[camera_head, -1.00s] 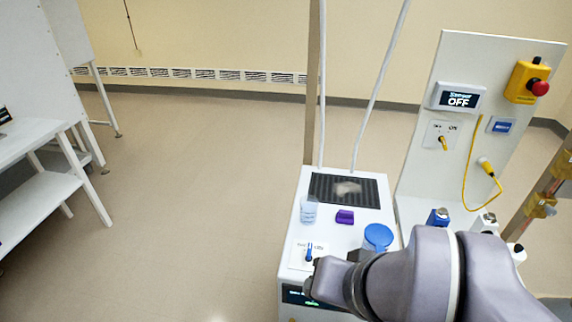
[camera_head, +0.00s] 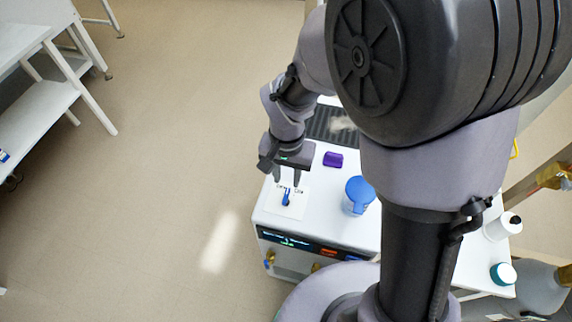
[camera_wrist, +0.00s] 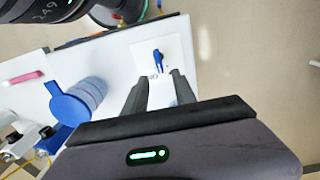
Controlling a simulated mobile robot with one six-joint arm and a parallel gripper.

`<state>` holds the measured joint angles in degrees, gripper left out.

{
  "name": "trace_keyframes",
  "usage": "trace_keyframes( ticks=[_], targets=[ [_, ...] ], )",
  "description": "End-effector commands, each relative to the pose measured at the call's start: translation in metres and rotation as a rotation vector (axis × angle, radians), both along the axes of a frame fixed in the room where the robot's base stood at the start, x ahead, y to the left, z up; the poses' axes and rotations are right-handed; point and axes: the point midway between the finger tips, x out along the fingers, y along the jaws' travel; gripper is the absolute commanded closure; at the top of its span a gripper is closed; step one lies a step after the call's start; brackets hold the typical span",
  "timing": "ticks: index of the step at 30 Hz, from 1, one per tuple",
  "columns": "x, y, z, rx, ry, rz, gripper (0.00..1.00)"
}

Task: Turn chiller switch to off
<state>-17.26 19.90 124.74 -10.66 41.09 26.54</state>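The chiller (camera_head: 330,225) is a white box with a dark display on its front. Its blue switch lever (camera_head: 287,197) stands on a small white plate near the top's left front corner. Labels lie on either side; which one the lever favours is too small to tell. In the wrist view the lever (camera_wrist: 158,61) shows just beyond the fingertips. My gripper (camera_head: 287,182) hangs over the plate, pointing down. Its two dark fingers (camera_wrist: 160,78) are apart with nothing between them. Whether they touch the lever cannot be told.
A blue-lidded container (camera_head: 358,195) and a purple block (camera_head: 333,159) stand on the chiller to the right of the switch. A dark grille (camera_head: 328,127) lies behind them. My arm hides much of the right side. The floor (camera_head: 180,150) at left is clear.

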Motion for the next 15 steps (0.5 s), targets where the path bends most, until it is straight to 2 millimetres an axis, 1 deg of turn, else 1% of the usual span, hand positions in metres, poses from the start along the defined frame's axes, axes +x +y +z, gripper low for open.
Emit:
trace_keyframes(
  ticks=[1,3,6,10,15],
  targets=[
    [-0.001,0.000,-0.018,-0.001,0.004,-0.001,0.67],
    [-0.001,0.000,-0.034,-0.001,0.004,-0.002,0.67],
    [-0.001,0.000,-0.050,0.000,0.002,0.000,0.67],
    [0.000,0.000,-0.062,0.000,0.001,-0.001,0.67],
    [0.000,0.000,-0.065,0.001,0.000,-0.002,0.67]
  ],
)
